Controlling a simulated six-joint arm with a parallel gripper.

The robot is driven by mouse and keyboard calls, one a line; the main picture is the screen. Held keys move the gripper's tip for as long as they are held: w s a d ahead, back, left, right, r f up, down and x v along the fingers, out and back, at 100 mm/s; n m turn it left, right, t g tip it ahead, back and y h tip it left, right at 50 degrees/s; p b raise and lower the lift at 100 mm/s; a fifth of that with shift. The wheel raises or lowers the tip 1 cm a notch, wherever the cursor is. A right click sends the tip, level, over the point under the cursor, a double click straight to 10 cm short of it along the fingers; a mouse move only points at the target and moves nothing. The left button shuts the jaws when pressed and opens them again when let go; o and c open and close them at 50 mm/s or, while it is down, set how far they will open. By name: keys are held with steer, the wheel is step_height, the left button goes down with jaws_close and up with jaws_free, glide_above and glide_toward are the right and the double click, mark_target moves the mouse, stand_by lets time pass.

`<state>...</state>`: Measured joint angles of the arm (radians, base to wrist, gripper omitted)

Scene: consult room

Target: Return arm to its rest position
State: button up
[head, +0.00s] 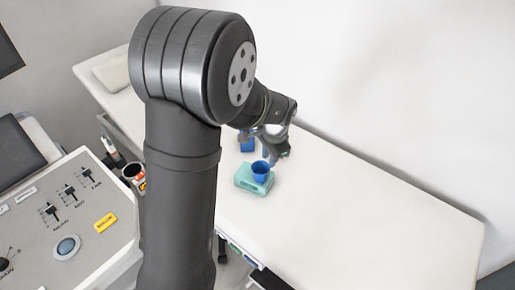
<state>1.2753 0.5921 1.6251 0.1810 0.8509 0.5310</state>
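My arm rises through the middle of the head view and bends over toward the white table. My gripper (277,148) points down above the table, just behind and above a teal block-like holder (246,184). A blue cup (261,172) sits on or in the teal holder. The fingertips are small and partly hidden, so I cannot tell whether they are open or shut, or whether they touch anything.
The white table (370,215) is clear to the right. Another blue object (247,143) stands behind the cup, partly hidden by my arm. A control panel (65,225) with sliders is at the left. A pale cushion (112,74) lies at the table's far end.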

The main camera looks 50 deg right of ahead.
mark_target(265, 175)
steer(key=f, duration=0.4)
steer(key=w+f, duration=0.1)
steer(key=f, duration=0.3)
steer(key=w+f, duration=0.1)
steer(key=f, duration=0.3)
steer(key=shift+d+f, duration=0.2)
steer(key=shift+f, duration=0.05)
step_height(265, 175, up, 2)
steer(key=shift+r, duration=0.6)
steer(key=shift+s+f, duration=0.1)
